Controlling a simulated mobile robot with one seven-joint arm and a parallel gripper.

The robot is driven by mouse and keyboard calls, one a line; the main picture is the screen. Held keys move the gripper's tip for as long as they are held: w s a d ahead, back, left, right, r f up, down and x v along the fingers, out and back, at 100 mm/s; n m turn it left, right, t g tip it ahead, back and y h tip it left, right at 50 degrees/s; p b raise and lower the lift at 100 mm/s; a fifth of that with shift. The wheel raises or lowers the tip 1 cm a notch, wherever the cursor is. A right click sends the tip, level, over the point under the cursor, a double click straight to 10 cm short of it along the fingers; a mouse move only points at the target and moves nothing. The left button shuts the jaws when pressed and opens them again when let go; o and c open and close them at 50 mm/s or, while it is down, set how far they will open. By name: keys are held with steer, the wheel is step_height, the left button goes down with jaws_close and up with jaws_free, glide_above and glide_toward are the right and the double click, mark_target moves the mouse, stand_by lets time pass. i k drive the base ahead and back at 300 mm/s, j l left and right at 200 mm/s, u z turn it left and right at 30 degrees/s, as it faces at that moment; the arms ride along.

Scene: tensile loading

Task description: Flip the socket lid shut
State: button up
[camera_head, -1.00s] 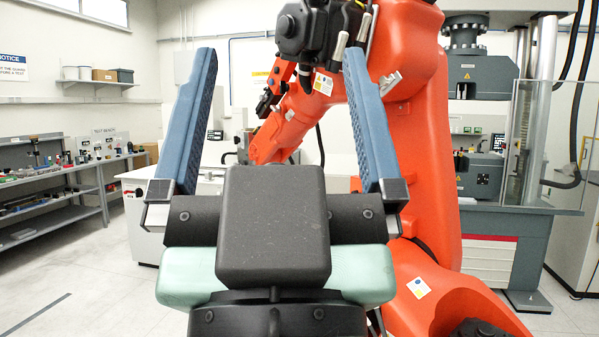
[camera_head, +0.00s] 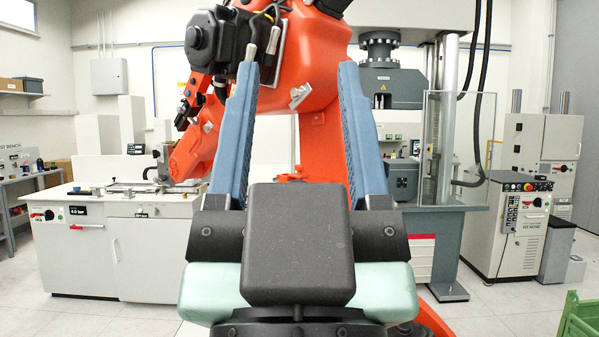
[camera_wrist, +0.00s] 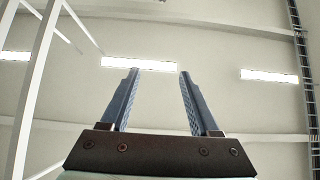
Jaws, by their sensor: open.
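My gripper (camera_head: 301,130) is raised in front of the head camera, its two blue fingers pointing up and apart, with nothing between them. It also shows in the wrist view (camera_wrist: 155,95), open and empty against the ceiling. I cannot make out a socket or its lid in any view. A grey cabinet with a dial panel (camera_head: 524,201) stands at the right, and a white bench with a red knob and display (camera_head: 60,214) stands at the left. Both are far from my gripper and too small to show a lid.
A large orange robot arm (camera_head: 325,75) stands close behind my gripper and hides much of the middle. A testing machine with a clear guard (camera_head: 452,150) is right of it. A green crate (camera_head: 580,318) is at the lower right. Floor is clear before the grey cabinet.

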mark_target(298, 167)
steer(key=i+j, duration=0.25)
steer(key=i, duration=0.25)
steer(key=i+j, duration=0.25)
steer(key=i, duration=0.3)
steer(key=i+j, duration=0.2)
steer(key=i, duration=0.3)
steer(key=i+j, duration=0.25)
steer(key=i, duration=0.25)
steer(key=z, duration=0.05)
